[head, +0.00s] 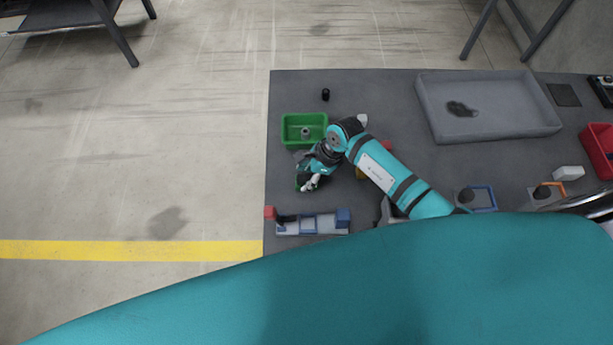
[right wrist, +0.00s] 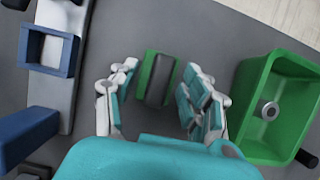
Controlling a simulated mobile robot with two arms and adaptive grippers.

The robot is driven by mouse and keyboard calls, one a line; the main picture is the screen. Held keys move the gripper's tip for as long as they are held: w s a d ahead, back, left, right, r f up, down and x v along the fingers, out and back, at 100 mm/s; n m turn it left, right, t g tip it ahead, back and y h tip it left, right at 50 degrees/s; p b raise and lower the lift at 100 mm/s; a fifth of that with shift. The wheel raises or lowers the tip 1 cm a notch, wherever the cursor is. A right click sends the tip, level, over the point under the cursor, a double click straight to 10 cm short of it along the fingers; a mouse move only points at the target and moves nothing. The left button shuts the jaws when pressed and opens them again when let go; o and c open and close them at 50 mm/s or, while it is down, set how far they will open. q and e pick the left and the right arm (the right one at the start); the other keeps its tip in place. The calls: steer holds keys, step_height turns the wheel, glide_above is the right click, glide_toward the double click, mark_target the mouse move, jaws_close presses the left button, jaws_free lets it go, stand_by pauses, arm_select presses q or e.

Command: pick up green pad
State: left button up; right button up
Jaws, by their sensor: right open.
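The green pad (right wrist: 147,80) lies on the dark table, with a dark rounded piece along its top. In the right wrist view my right gripper (right wrist: 155,92) is open, with its fingers on either side of the pad and apart from it. In the head view my right gripper (head: 306,180) is over the left part of the table and covers most of the pad; a bit of green shows beneath it. My left gripper is not in view.
A green bin (head: 291,131) with a grey ring-shaped part inside stands close by the gripper. A grey and blue fixture (head: 290,228) lies on the other side. A small black cylinder (head: 326,94) stands behind the bin. A large grey tray (head: 500,128) is at the back right.

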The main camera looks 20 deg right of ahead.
mark_target(306, 176)
steer(key=shift+a+f, duration=0.1)
steer(key=shift+f, duration=0.15)
jaws_close()
steer(key=shift+r, duration=0.1)
step_height(306, 176, up, 9)
steer(key=b, duration=0.2)
steer(key=shift+w+r+b, duration=0.1)
steer(key=shift+b, duration=0.2)
steer(key=shift+r, duration=0.35)
